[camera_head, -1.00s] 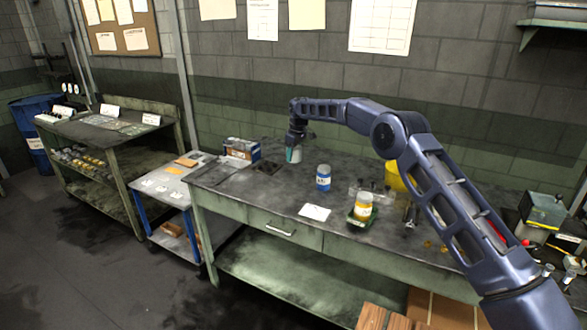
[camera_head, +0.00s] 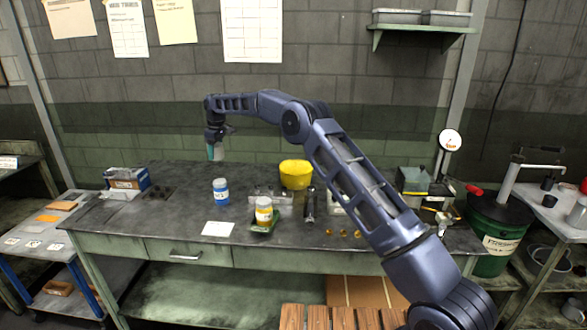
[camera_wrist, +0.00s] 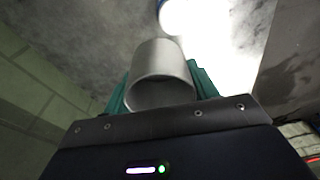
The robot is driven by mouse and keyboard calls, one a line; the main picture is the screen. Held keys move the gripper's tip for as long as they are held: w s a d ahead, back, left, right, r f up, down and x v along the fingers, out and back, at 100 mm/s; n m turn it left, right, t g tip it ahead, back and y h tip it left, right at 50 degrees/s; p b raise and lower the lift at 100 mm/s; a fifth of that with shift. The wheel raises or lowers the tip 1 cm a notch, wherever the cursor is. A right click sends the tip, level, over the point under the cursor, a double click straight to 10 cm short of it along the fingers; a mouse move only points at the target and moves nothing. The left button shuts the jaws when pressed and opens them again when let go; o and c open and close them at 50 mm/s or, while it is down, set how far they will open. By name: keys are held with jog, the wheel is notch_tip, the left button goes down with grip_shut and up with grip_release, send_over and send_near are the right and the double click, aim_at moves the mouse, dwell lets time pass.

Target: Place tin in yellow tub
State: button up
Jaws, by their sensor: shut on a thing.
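My gripper (camera_head: 215,150) is shut on the tin, a plain silver-grey cylinder. The wrist view shows the tin (camera_wrist: 160,75) between the green fingers, with its open rim toward the camera. In the head view the tin is small and partly hidden by the gripper. It is held up in front of the wall, above the back left part of the bench. The yellow tub (camera_head: 295,177) stands near the back middle of the bench, to the right of my gripper and apart from it. Its inside cannot be seen.
A blue-labelled jar (camera_head: 221,192), an orange-labelled jar (camera_head: 264,211) on a green tray and a metal holder (camera_head: 272,198) stand before the tub. A box (camera_head: 127,181) is at the left. My arm spans the bench's right side. The bench's back left is mostly clear.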

jog(key=w+d+m, duration=0.1)
jog(key=w+d, duration=0.4)
jog(key=d, duration=0.6)
jog(key=w+d+m, duration=0.1)
jog(key=w+d, duration=0.5)
jog(key=d, duration=0.5)
jog(key=w+d+m, duration=0.1)
jog(key=w+d, duration=0.4)
jog(key=d, duration=0.6)
jog(key=f, duration=1.9)
jog(key=shift+d+f, duration=0.2)
jog(key=shift+f, duration=0.1)
jog(key=shift+f, duration=0.15)
jog(key=o, duration=1)
